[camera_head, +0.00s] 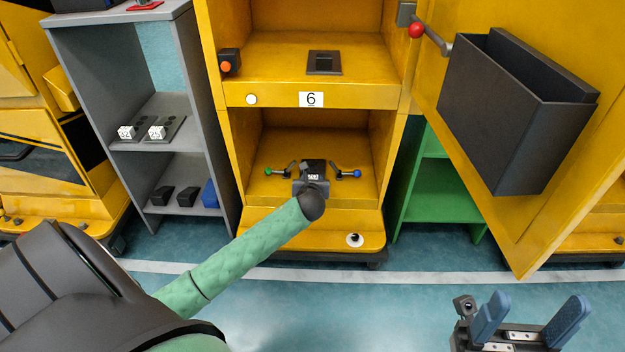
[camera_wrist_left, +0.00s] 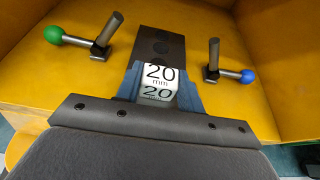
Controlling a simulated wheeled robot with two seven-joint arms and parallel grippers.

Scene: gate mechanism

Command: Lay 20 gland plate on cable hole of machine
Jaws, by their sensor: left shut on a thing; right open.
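The gland plate (camera_wrist_left: 162,48) is a dark plate with round marks and a white block reading "20 mm". My left gripper (camera_wrist_left: 160,85) is shut on it, a blue finger on each side of the block. In the head view the plate (camera_head: 313,167) is inside the lower compartment of yellow machine 6 (camera_head: 320,218), between two levers. The cable hole is not visible under the plate; whether the plate touches the floor I cannot tell. My right gripper (camera_head: 535,318) is open and empty at the lower right, in front of the machine.
A green-knobbed lever (camera_head: 280,170) and a blue-knobbed lever (camera_head: 346,173) flank the plate. A dark square frame (camera_head: 324,62) is in the upper compartment. The open door with a dark box (camera_head: 510,115) is at right. A grey shelf (camera_head: 178,145) at left holds labelled plates.

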